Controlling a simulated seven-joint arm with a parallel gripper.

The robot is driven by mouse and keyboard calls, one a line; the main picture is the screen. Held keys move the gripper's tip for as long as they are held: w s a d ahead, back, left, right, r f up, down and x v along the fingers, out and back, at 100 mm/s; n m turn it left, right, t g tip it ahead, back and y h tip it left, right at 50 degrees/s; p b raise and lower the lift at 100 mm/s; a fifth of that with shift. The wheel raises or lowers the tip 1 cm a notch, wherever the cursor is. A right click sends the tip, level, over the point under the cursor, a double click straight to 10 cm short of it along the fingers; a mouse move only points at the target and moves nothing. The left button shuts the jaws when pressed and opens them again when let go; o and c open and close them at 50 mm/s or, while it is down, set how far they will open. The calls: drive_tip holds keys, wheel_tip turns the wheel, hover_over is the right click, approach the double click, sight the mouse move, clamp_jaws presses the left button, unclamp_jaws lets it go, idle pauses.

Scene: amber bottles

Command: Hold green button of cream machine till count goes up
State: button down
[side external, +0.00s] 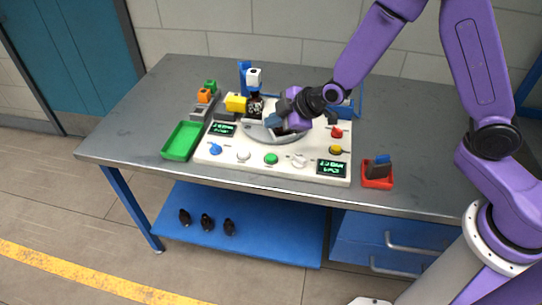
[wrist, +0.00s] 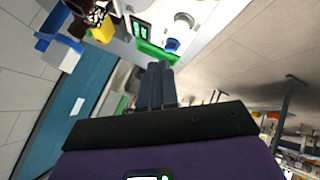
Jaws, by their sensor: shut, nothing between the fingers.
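The cream machine (side external: 205,160) lies on the grey table in the side view, with a green button (side external: 271,158) in the middle of its front edge. Two dark displays with green text, one at the left (side external: 222,129) and one at the front right (side external: 331,167), are too small to read. My gripper (side external: 271,121) is over the machine's round grey plate, behind the green button and apart from it. In the wrist view my gripper's fingers (wrist: 158,78) are together and empty. I cannot make out the green button there; a blue knob (wrist: 172,44) shows near the fingertips.
White knobs (side external: 243,156) (side external: 299,161) flank the green button. Red (side external: 337,132) and yellow (side external: 336,150) buttons sit at the right. A green tray (side external: 182,141) is left and a red holder (side external: 377,181) right. Dark bottles (side external: 206,222) are on the lower shelf.

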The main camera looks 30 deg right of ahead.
sight(274, 158)
drive_tip(key=shift+f, duration=0.1)
drive_tip(key=shift+f, duration=4.35)
drive_tip(key=shift+f, duration=0.15)
drive_tip(key=shift+f, duration=0.25)
drive_tip(key=shift+f, duration=0.5)
idle(2.7)
